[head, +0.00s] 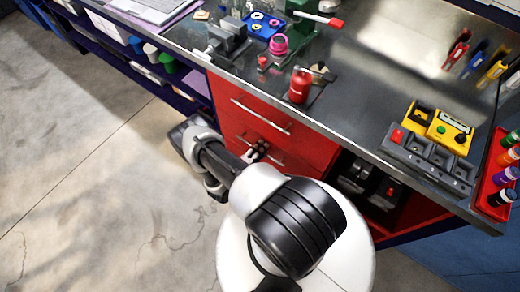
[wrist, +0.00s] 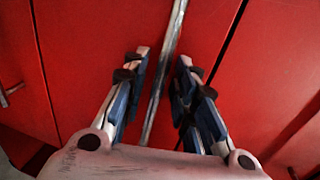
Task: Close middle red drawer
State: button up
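The red drawer unit (head: 227,92) is set under the bench top in the head view. The middle red drawer (wrist: 100,50) fills the centre of the wrist view, with its long metal bar handle (wrist: 163,75) running up the picture. My gripper (wrist: 163,62) is open, with one finger on each side of this handle and visible space to both. In the head view my gripper (head: 257,152) is at the drawer front, and my arm hides part of the unit below. I cannot tell how far the drawer stands out.
The upper drawer's handle (head: 262,116) lies just above my gripper. The bench top (head: 365,75) carries a red canister (head: 300,86), a vise and a yellow charger (head: 450,132). An open shelf with dark items is right of the drawers. Floor (head: 85,160) at left is clear.

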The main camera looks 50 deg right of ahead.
jog(key=shift+a, duration=0.1)
jog(key=w+v, duration=0.1)
jog(key=v, duration=1)
jog(key=shift+s+a, duration=0.4)
jog(key=shift+s, duration=0.05)
jog(key=shift+r, duration=0.15)
jog(key=w+a+r+m+g+y, duration=0.2)
jog(key=r+m, duration=0.4)
jog(key=r, duration=0.4)
jog(key=w+a+r+m+g+y, duration=0.1)
jog(key=w+r+m+y, duration=0.1)
jog(key=r+m, duration=0.6)
jog(key=w+a+r+m+g+y, duration=0.2)
jog(key=r+m, duration=0.3)
jog(key=r, duration=0.6)
jog(key=s+a+r+m+t+y, duration=0.4)
jog(key=s+r+m, duration=0.3)
jog(key=r+m, duration=0.2)
jog(key=s+a+r+m+t+y, duration=0.4)
jog(key=r+m, duration=0.5)
jog(key=r, duration=0.4)
jog(key=shift+s+a+r+y, duration=0.2)
jog(key=shift+s+a+y, duration=0.9)
jog(key=shift+s, duration=0.8)
